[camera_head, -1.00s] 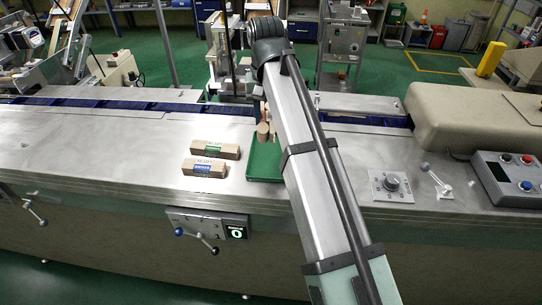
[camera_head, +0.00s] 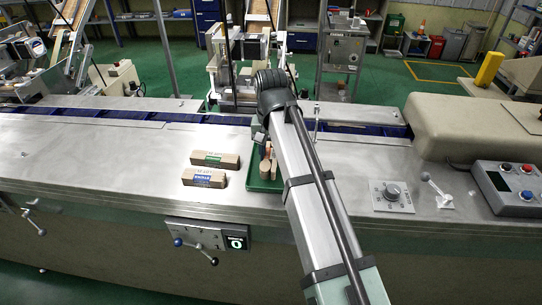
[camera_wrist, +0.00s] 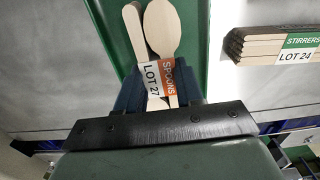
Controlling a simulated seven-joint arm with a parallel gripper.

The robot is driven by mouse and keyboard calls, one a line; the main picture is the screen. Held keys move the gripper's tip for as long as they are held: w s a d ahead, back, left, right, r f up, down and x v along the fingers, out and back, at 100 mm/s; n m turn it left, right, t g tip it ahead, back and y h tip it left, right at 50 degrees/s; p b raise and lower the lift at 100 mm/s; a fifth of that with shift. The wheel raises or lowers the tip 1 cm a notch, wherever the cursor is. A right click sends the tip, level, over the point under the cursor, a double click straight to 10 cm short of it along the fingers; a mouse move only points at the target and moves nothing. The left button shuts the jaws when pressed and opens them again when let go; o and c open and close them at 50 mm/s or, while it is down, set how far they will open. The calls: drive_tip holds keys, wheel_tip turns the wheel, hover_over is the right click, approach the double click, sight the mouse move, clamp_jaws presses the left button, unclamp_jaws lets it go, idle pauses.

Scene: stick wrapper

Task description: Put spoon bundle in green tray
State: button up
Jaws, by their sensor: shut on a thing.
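The spoon bundle (camera_wrist: 160,50) is pale wood with an orange and white band reading SPOONS LOT 27. In the wrist view it sits between the blue fingers of my gripper (camera_wrist: 160,90), which is shut on it. The green tray (camera_wrist: 104,28) shows behind and below the bundle. In the head view the green tray (camera_head: 256,185) lies on the metal counter, partly hidden by my arm. The bundle (camera_head: 265,170) appears over or within the tray there, its ends pointing down. I cannot tell whether it touches the tray floor. My arm hides most of the gripper in that view.
Left of the tray lie a green-labelled bundle (camera_head: 215,159) and a blue-labelled bundle (camera_head: 204,178). The stirrers bundle (camera_wrist: 275,46) shows at right in the wrist view. A dial box (camera_head: 391,195) and a button panel (camera_head: 510,184) stand to the right. The left counter is clear.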

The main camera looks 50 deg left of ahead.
sight(271, 153)
drive_tip(key=shift+f, duration=0.8)
drive_tip(key=shift+f, duration=0.1)
drive_tip(key=o, duration=1.1)
drive_tip(key=shift+c, duration=0.2)
wheel_tip(271, 153, up, 12)
